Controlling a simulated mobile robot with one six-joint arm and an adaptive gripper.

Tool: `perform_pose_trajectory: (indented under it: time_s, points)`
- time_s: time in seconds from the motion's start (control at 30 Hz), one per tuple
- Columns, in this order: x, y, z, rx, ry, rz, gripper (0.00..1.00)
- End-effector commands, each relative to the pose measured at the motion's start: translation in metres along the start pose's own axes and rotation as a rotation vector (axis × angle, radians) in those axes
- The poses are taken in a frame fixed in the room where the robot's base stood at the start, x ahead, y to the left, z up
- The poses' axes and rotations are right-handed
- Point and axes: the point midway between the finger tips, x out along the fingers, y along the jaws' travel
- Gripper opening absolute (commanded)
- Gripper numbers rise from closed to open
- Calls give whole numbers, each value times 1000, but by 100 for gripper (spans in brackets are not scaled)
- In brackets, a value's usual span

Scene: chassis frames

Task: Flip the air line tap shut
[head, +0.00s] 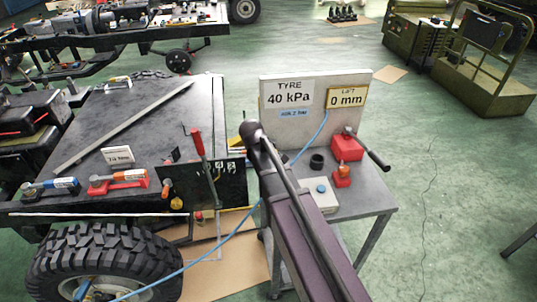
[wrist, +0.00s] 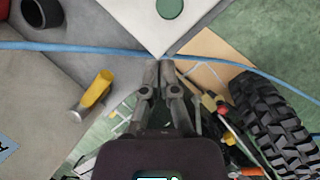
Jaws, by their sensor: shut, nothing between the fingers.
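A yellow lever on a short metal body (wrist: 97,88), which looks like the tap, sits on the grey surface left of my gripper in the wrist view. The lever slants up to the right. I cannot make it out in the head view, where my arm covers part of the bench. A blue air hose (wrist: 60,47) crosses the wrist view above the lever; it also shows in the head view (head: 190,266). My gripper (wrist: 159,66) is shut and empty, its tips close to the hose in the picture, to the right of the lever and apart from it.
A white box with a round button (wrist: 155,25) is just beyond my fingertips. A black ring (wrist: 42,12) stands at upper left. The tyre (wrist: 275,120) is at right. A red block with a black-handled lever (head: 346,147) and the gauge panel (head: 285,125) are on the bench.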

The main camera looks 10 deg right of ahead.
Motion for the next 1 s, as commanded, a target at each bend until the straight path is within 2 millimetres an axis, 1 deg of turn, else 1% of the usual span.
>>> perform_pose_trajectory:
  time_s: [0.03, 0.3, 0.5, 0.6, 0.7, 0.8, 1.0]
  points:
    - [-8, 8, -18, -67, -20, 21, 0]
    - [-40, 28, -77, -416, -152, 117, 0]
    - [-64, 35, -114, -626, -247, 161, 0]
    - [-71, 36, -126, -695, -282, 173, 0]
    - [-76, 36, -133, -738, -304, 179, 0]
    - [-79, 36, -136, -760, -316, 183, 0]
    - [-79, 36, -136, -765, -318, 184, 0]
